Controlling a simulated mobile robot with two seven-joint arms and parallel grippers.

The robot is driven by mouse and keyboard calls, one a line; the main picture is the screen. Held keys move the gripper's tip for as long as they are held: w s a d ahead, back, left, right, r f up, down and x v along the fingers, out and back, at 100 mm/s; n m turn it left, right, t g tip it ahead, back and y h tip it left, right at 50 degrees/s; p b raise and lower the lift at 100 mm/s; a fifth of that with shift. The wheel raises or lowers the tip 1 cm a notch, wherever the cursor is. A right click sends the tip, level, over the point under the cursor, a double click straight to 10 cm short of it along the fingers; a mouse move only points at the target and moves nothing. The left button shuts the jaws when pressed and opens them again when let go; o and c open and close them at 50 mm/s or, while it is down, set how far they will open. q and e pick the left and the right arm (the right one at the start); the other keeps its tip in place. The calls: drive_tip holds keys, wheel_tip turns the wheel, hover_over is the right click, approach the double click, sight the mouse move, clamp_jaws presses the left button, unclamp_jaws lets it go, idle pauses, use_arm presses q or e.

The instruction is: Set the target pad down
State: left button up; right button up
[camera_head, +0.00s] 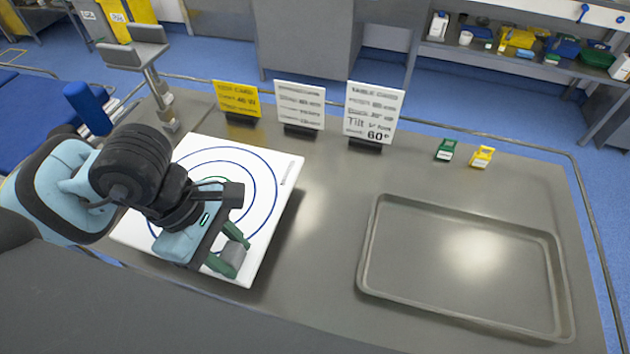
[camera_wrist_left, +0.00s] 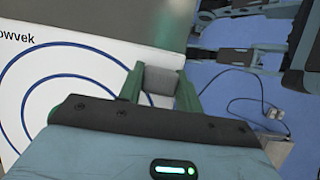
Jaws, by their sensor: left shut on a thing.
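The target pad (camera_head: 262,170) is a white square board with blue rings, at the left of the steel table in the head view. It also shows at the left of the left wrist view (camera_wrist_left: 105,58). My left gripper (camera_head: 233,256) reaches over it, its green fingers shut on a grey block at the pad's near edge. In the left wrist view the fingers (camera_wrist_left: 160,84) clasp this grey block from both sides. A dark shadow runs along the pad's right side; I cannot tell whether its underside touches the table. My arm hides part of the rings. My right gripper is not visible.
An empty steel tray (camera_head: 365,245) lies at the right. A yellow card (camera_head: 236,98), a white card (camera_head: 300,103) and a white tilt card (camera_head: 373,110) stand along the back. A green tag (camera_head: 446,150) and a yellow tag (camera_head: 482,157) stand behind the tray. Bare table (camera_head: 325,215) separates pad and tray.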

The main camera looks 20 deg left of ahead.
use_arm(q)
drive_tip(key=shift+s+d+r, duration=0.1)
drive_tip(key=shift+d, duration=0.05)
drive_tip(key=w+d, duration=0.3)
drive_tip(key=d, duration=0.1)
drive_tip(key=w+d+f+p, duration=0.1)
drive_tip(key=w+d, duration=0.1)
drive_tip(key=d, duration=0.2)
drive_tip(key=w+d+p, duration=0.1)
drive_tip(key=w+d, duration=0.2)
drive_tip(key=d, duration=0.1)
drive_tip(key=shift+w+d+f, duration=0.2)
drive_tip(key=shift+w+d, duration=0.15)
wheel_tip(320, 180, down, 3)
drive_tip(key=shift+d+f+p, duration=0.1)
drive_tip(key=shift+d+p, duration=0.05)
drive_tip(key=shift+p, duration=0.15)
drive_tip(key=shift+w+f, duration=0.1)
drive_tip(key=shift+f, duration=0.1)
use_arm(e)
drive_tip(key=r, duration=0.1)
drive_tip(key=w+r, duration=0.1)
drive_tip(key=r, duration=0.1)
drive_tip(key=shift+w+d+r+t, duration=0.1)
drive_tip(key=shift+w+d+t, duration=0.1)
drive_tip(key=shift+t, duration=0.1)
